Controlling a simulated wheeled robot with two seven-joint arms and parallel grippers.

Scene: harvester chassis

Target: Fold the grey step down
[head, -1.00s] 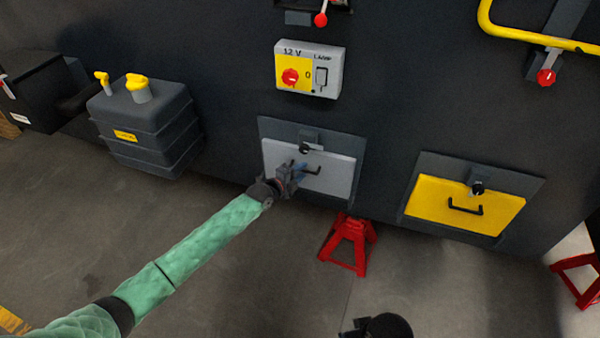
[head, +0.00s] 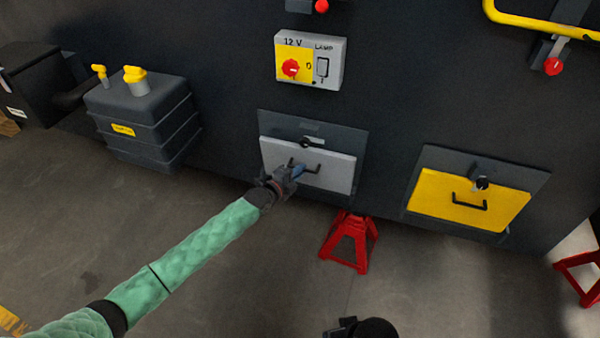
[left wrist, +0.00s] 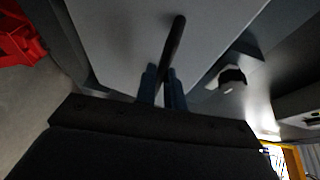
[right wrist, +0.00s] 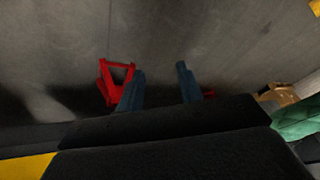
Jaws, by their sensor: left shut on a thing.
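The grey step (head: 335,176) is a light grey panel with a black bar handle (head: 314,170), set in a dark frame (head: 345,139) on the chassis wall. Its top edge leans out from the frame, so it is partly tilted. A black latch knob (head: 305,143) sits above it. My left gripper (head: 296,171) is shut on the black handle; in the left wrist view its blue fingers (left wrist: 162,88) close around the bar. My right gripper (right wrist: 162,82) is open and empty above the floor; in the head view only a dark part shows at the bottom edge.
A red jack stand (head: 350,242) stands on the floor just below the grey step. A yellow step (head: 468,204) is to the right. A switch box (head: 310,60) is above, and a dark tank (head: 145,115) stands left.

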